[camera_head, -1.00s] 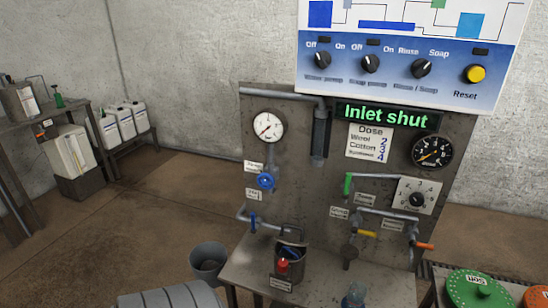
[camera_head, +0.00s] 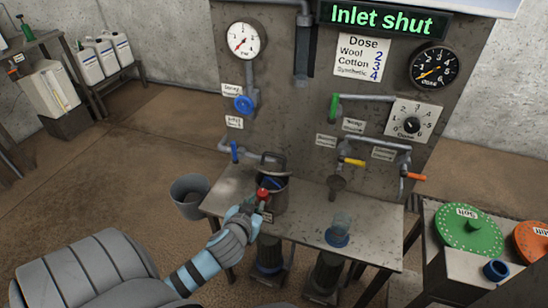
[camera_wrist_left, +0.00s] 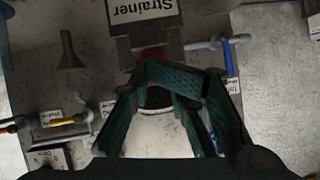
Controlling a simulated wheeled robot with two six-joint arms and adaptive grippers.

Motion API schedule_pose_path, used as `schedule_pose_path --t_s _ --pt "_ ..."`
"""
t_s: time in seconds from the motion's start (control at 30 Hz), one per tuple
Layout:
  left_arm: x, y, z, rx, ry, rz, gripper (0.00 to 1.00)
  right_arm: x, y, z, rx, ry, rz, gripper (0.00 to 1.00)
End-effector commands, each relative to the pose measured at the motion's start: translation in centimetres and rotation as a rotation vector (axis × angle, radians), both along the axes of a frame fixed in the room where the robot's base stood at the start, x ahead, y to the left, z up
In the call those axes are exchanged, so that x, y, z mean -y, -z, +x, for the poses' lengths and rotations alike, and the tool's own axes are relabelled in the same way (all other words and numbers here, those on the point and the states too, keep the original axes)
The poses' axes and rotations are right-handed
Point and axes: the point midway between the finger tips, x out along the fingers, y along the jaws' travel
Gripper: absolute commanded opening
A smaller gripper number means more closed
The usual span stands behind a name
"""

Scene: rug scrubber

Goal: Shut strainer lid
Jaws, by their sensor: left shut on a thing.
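The strainer (camera_head: 280,197) is a dark metal pot on the bench, below the blue-handled pipe. A dark flap, which looks like its raised lid (camera_head: 274,157), stands at the back of its open top, with something blue inside. A red knob (camera_head: 263,193) is at the strainer's front. My left gripper (camera_head: 259,202) reaches it from the front and is shut on it. In the left wrist view the teal fingers (camera_wrist_left: 165,105) mostly cover the red knob (camera_wrist_left: 153,80), beside the Strainer label (camera_wrist_left: 143,10). My right gripper is not in view.
The bench (camera_head: 300,228) also holds a clear blue-based cup (camera_head: 338,230) and a funnel (camera_head: 336,187) on the right. A grey bucket (camera_head: 189,196) stands left of the bench. Pipes with a blue lever (camera_head: 234,151) run close behind the strainer. A green lid (camera_head: 468,230) is at right.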

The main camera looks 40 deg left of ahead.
Motion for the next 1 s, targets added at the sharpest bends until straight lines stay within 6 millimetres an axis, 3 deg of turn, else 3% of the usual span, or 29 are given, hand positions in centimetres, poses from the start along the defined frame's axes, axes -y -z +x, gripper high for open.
schedule_pose_path --t_s 0.1,0.2,0.3,0.47,0.83,1.0 --pt "-1.3 -6.0 3.6 0.228 0.008 0.019 0.00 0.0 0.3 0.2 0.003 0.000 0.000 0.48" --pt "-1.8 -10.1 6.1 0.388 0.050 0.021 0.00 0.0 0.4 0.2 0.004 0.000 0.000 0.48" --pt "-1.9 -12.1 7.4 0.465 0.080 0.015 0.00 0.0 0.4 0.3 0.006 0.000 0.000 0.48" --pt "-2.5 -12.3 9.2 0.475 0.082 0.011 0.00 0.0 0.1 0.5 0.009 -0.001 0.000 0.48" --pt "-5.0 -11.6 16.7 0.473 0.081 0.009 0.00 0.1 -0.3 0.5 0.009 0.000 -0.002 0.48" --pt "-4.4 -9.3 15.0 0.468 0.085 0.011 0.00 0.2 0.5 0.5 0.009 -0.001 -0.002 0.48"
